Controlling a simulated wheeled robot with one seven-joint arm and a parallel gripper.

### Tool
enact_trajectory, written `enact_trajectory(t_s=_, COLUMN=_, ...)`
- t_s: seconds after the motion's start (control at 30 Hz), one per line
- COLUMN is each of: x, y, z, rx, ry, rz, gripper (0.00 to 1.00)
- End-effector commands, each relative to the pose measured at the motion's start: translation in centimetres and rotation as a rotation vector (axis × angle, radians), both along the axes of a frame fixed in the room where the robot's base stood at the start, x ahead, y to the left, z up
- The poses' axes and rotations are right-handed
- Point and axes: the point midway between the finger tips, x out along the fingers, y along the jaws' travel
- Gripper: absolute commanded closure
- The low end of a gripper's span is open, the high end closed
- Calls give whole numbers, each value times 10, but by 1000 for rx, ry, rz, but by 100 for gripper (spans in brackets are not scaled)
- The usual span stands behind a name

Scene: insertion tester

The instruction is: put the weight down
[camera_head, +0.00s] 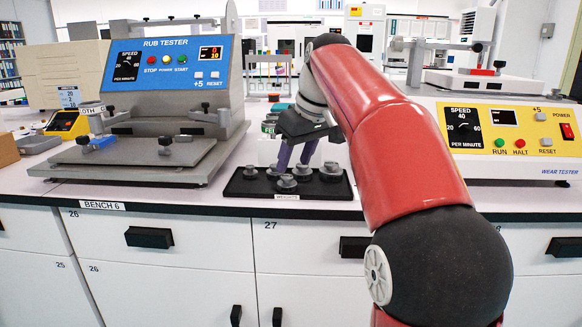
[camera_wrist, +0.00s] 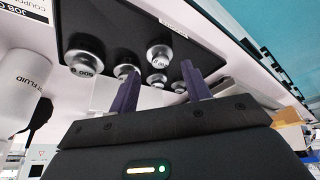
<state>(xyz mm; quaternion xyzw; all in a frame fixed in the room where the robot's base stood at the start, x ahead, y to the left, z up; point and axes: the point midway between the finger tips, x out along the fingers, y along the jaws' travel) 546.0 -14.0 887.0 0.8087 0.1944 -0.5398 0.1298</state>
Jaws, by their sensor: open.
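Several grey metal weights (camera_head: 287,184) stand upright on a black tray (camera_head: 245,187) at the bench's front edge. My gripper (camera_head: 294,168) is above the tray, pointing down, its two purple fingers apart. In the wrist view my gripper (camera_wrist: 160,67) is open with nothing clamped in it. One weight (camera_wrist: 160,54) shows between and beyond the fingertips; I cannot tell whether a finger touches it. Another weight (camera_wrist: 85,54), with a marked top, is at the left of the tray (camera_wrist: 120,22). My arm hides part of the tray's surroundings in the head view.
The blue rub tester (camera_head: 171,65) with its grey platform (camera_head: 130,160) stands left of the tray. The yellow wear tester (camera_head: 510,128) is at the right, partly behind my arm. A white bottle (camera_wrist: 22,85) stands near the tray. Bare bench lies between rub tester and tray.

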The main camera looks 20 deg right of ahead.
Motion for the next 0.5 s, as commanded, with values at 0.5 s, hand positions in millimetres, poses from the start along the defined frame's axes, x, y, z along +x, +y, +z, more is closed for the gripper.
enact_trajectory(t_s=0.5, x=-25, y=-13, z=67, rx=0, ry=0, rz=0, gripper=52)
